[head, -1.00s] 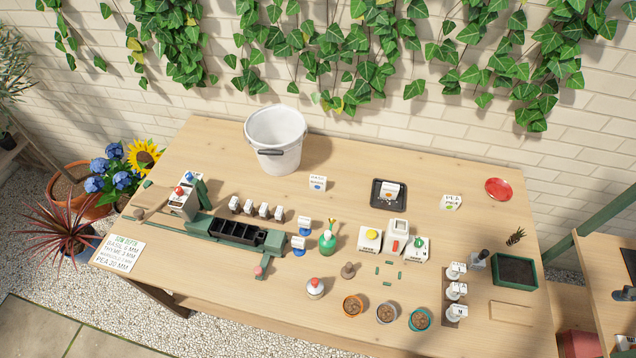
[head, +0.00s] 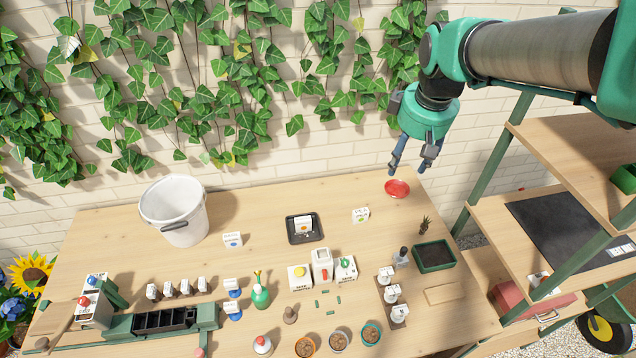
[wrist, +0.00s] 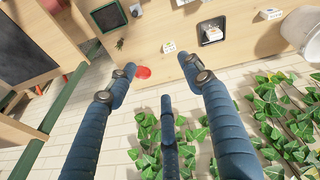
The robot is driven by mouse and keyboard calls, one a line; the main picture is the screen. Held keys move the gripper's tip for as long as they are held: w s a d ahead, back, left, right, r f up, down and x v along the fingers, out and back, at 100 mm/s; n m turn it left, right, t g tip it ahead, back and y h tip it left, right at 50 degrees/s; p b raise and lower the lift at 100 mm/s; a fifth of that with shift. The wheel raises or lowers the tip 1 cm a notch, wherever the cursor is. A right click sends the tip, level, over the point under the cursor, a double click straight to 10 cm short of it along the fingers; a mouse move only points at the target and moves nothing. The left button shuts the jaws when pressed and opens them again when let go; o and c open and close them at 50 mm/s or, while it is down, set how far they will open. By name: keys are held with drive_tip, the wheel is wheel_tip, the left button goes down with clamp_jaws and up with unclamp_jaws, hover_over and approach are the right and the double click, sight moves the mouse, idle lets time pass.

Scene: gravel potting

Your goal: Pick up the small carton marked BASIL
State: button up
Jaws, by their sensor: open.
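A small white carton with a blue dot (head: 233,240) stands upright on the table right of the bucket. Its lettering looks like BASIL in the earlier head view but is too small to read now. It also shows at the top of the wrist view (wrist: 270,14). My gripper (head: 407,168) is open and empty, pointing down above the table's back right corner, near the red saucer (head: 397,188). It is well to the right of the carton. In the wrist view my gripper's fingers (wrist: 158,66) are spread with nothing between them.
A black tray (head: 291,236) holds another white carton (head: 303,225). The PEA carton (head: 361,215) stands right of it. The white bucket (head: 172,208) is at the back left. Shelving (head: 490,170) stands right of the table. The table behind the tray is clear.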

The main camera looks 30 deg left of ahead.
drive_tip(key=a+f+n, duration=0.2)
drive_tip(key=a+f, duration=0.1)
drive_tip(key=a, duration=0.5)
drive_tip(key=a+f+n, duration=0.2)
drive_tip(key=a+f, duration=0.1)
drive_tip(key=a, duration=0.4)
drive_tip(key=n+g+h+p, duration=0.2)
drive_tip(key=n+p, duration=0.1)
drive_tip(key=n, duration=0.7)
hover_over(231, 234)
wheel_tip(231, 234, down, 26)
drive_tip(key=shift+s+a+f, duration=0.1)
drive_tip(key=shift+f, duration=0.05)
drive_tip(key=shift+f, duration=0.15)
drive_tip(key=shift+f, duration=4.15)
drive_tip(key=shift+w+f+b, duration=0.2)
drive_tip(key=shift+f+b, duration=0.15)
drive_tip(key=shift+f, duration=2.25)
